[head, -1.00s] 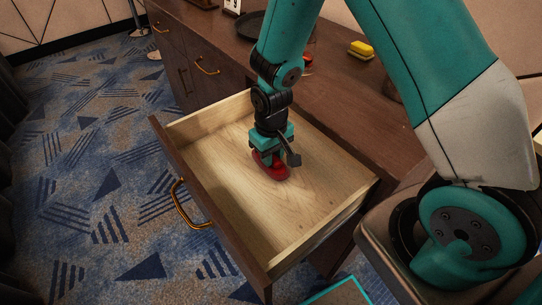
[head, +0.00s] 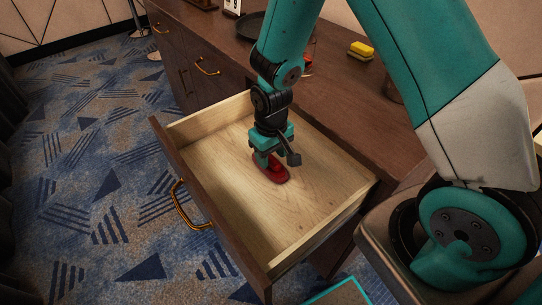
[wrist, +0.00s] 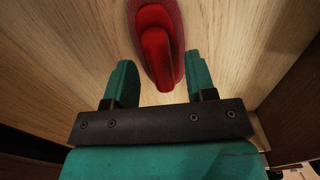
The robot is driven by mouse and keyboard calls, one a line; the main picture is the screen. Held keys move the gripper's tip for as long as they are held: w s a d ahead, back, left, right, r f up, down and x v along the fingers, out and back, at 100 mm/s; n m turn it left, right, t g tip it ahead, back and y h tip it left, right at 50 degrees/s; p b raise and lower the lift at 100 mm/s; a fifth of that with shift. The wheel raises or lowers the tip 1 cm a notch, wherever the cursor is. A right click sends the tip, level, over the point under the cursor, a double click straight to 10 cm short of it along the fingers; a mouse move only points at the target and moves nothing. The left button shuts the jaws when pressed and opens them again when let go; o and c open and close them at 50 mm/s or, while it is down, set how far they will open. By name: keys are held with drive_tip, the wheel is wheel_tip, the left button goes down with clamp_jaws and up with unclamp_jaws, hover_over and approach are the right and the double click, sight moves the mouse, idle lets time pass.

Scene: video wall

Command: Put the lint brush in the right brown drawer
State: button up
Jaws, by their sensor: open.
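The red lint brush (head: 277,175) lies on the wooden floor of the open right brown drawer (head: 235,225). In the wrist view the brush (wrist: 156,45) lies with its narrow raised handle toward my gripper. My gripper (head: 268,160) is inside the drawer, just above the brush and partly hiding it. In the wrist view the fingertips (wrist: 160,75) are spread, one on each side of the handle end, with gaps between them and the brush.
The brown cabinet top (head: 335,110) runs behind the drawer. On it are a yellow sponge (head: 361,49) and a dark round tray (head: 252,25). A brass handle (head: 186,205) sticks out from the drawer front. The drawer floor around the brush is bare.

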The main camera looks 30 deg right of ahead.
sight(271, 158)
wheel_tip(271, 158, up, 11)
drive_tip(key=s+a+r+n+y, duration=0.2)
drive_tip(key=s+a+r, duration=0.1)
drive_tip(key=s+r, duration=0.5)
drive_tip(key=s+a+r+n+y, duration=0.2)
drive_tip(key=s+a+r, duration=0.2)
drive_tip(key=s+r, duration=0.4)
drive_tip(key=s, duration=0.2)
drive_tip(key=shift+s+n+p, duration=0.3)
drive_tip(key=shift+s+n, duration=0.05)
drive_tip(key=shift+n, duration=0.05)
